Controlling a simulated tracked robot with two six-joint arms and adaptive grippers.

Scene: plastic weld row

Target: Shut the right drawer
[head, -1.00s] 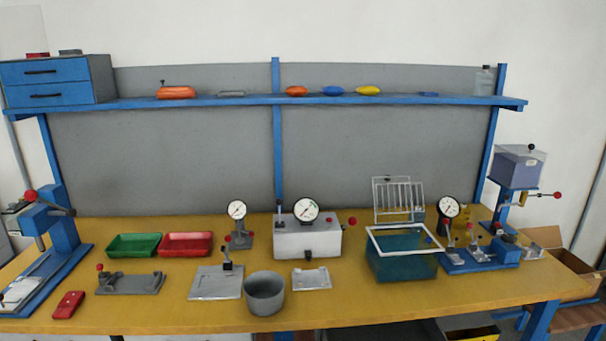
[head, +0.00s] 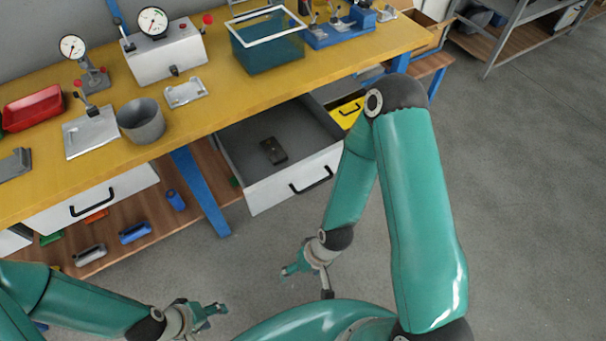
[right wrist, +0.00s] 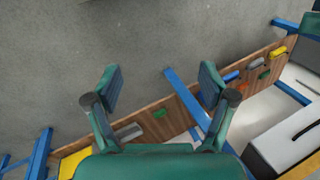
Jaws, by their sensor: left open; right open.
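The right drawer (head: 262,190) is pulled out from under the yellow bench in the head view. Its white front faces me and carries a black handle (head: 311,180). A small dark object (head: 273,151) lies on its grey floor. My right gripper (head: 308,282) is open and empty, lower in the picture than the handle and apart from it. In the right wrist view my right gripper (right wrist: 160,84) shows its two fingers wide apart with nothing between them. My left gripper (head: 212,314) is open and empty at the bottom, left of the right one.
A left drawer (head: 112,197) with a black handle sits under the bench. A blue bench leg (head: 200,190) stands between the drawers. A wooden lower shelf (head: 150,240) holds several small items. A yellow bin (head: 347,112) is right of the open drawer. Grey floor is clear at the right.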

